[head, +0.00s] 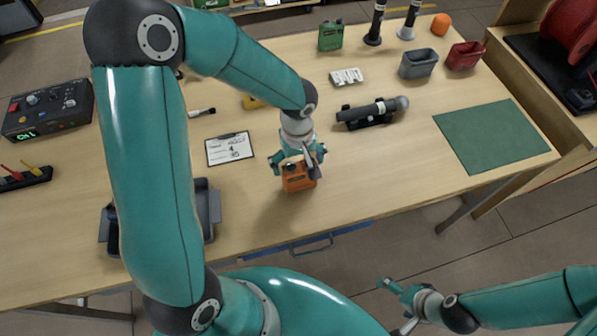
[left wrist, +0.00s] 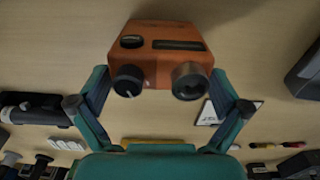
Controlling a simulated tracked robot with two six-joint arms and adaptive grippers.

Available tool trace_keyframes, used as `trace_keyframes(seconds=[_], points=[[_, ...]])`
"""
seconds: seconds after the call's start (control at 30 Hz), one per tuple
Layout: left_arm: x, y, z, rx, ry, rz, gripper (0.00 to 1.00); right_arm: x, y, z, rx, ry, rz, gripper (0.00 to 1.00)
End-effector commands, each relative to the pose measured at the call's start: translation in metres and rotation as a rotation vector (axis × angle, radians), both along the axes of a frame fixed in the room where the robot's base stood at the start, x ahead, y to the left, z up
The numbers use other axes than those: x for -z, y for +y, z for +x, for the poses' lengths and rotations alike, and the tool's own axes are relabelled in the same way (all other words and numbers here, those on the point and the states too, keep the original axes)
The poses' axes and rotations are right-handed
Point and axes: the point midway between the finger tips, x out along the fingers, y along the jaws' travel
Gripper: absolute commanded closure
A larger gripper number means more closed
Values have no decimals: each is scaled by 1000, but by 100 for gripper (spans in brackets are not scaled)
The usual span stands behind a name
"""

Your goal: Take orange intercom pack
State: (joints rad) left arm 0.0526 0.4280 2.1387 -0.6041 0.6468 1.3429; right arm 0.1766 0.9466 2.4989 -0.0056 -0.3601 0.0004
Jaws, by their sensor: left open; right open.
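The orange intercom pack (head: 298,178) stands on the wooden table near its front edge, in the middle of the head view. In the left wrist view the pack (left wrist: 165,45) lies ahead of the fingers, with two dark knobs and a dark slot on its face. My left gripper (head: 298,165) is open right at the pack. Its fingers show on both sides below the pack in the left wrist view (left wrist: 160,105); I cannot tell whether they touch it. My right gripper (head: 398,308) is open and empty, low in front of the table.
A clipboard (head: 229,148) lies left of the pack, and a microphone on a dark cradle (head: 368,123) lies to its right. A dark grey tray (head: 215,207) is partly behind my left arm. A green mat (head: 494,137) lies at the right. The table between pack and mat is clear.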

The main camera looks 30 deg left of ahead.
Motion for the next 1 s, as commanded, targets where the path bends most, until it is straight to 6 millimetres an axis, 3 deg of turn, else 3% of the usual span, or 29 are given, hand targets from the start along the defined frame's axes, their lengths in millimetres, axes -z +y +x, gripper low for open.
trace_keyframes(seconds=[0.17, 0.43, 0.77, 1.0], points=[[21, 0, 0, 0, 2, 0, 0, -3, 0, 0, 0, 0, 0, 0], [23, 0, 0, 1, 0, 0, 0, -3, 0, 0, 0, 0, 0, 0], [23, -1, 1, 2, -1, -1, 55, -3, 0, 0, 0, 0, 0, 0], [23, -1, 1, 2, -1, 0, 58, -3, 0, 0, 0, 0, 0, 0]])
